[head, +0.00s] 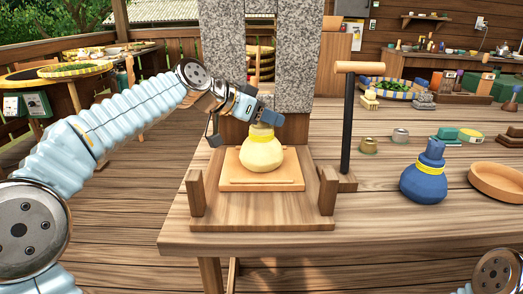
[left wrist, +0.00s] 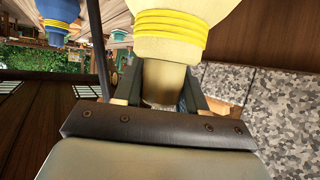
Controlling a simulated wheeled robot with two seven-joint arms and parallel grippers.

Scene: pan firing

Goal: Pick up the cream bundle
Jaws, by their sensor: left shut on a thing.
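The cream bundle (head: 261,153) is a round pouch with a yellow band at its neck. It sits upright on, or just above, the small square wooden board (head: 232,182) at the front of the table; I cannot tell which. My left gripper (head: 262,119) comes in from the left and is shut on the top of the bundle. In the left wrist view the cream bundle (left wrist: 180,50) and its yellow band fill the upper middle, with its neck between the fingers. My right gripper is out of view; only part of my right arm shows at the lower right.
Wooden posts (head: 194,192) flank the board. A grey stone column (head: 279,60) rises behind it. A dark T-handled post (head: 348,120) stands to the right, then a blue bundle (head: 424,178) and a round wooden tray (head: 497,182). The table front right is clear.

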